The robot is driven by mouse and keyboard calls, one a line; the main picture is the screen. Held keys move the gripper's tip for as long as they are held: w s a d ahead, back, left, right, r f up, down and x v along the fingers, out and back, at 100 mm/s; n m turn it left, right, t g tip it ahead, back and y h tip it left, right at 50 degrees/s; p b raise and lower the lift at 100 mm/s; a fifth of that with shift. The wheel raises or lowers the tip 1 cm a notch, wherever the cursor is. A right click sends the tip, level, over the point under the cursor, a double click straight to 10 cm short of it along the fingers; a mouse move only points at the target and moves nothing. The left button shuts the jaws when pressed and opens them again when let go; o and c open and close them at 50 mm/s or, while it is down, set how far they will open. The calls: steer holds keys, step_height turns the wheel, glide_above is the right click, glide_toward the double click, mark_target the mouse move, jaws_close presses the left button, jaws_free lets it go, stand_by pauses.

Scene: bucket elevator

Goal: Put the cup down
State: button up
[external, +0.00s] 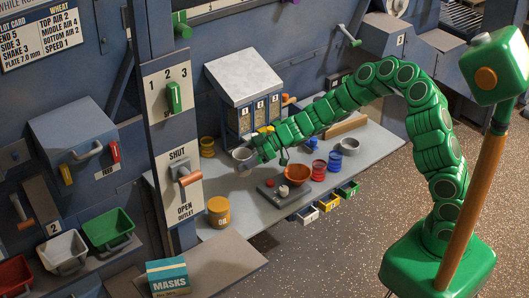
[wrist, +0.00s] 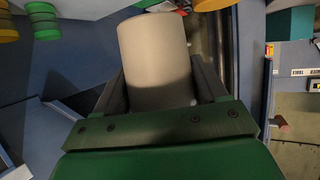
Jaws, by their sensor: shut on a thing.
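The pale grey cup (external: 242,155) is at my gripper (external: 252,163), above the left part of the grey bench (external: 215,180) in the external view. In the wrist view the cup (wrist: 155,60) sits between the two dark fingers of my gripper (wrist: 160,85), which is shut on it. The cup's side faces the camera, so its inside is hidden there. I cannot tell from these views how far its base is from the bench top.
Red jars (external: 319,172), a yellow jar (external: 207,150), an oil tin (external: 219,213) and a grey round dish (external: 349,146) stand on the bench. A white-topped cabinet (external: 243,75) rises behind.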

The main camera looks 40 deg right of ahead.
steer(key=shift+w+a+f, duration=0.65)
steer(key=shift+w+f, duration=0.65)
steer(key=shift+w, duration=0.15)
steer(key=shift+w+a+f, duration=0.65)
steer(key=shift+w+f, duration=0.65)
steer(key=shift+w, duration=0.2)
steer(key=shift+w+a+f, duration=0.65)
steer(key=shift+w+f, duration=0.65)
steer(key=shift+w, duration=0.15)
steer(key=shift+w+f, duration=0.1)
steer(key=shift+f, duration=1.55)
steer(key=shift+f, duration=0.1)
steer(key=o, duration=1)
steer(key=shift+o, duration=0.2)
steer(key=shift+v, duration=3.75)
steer(key=shift+a+r, duration=0.1)
steer(key=shift+r, duration=0.15)
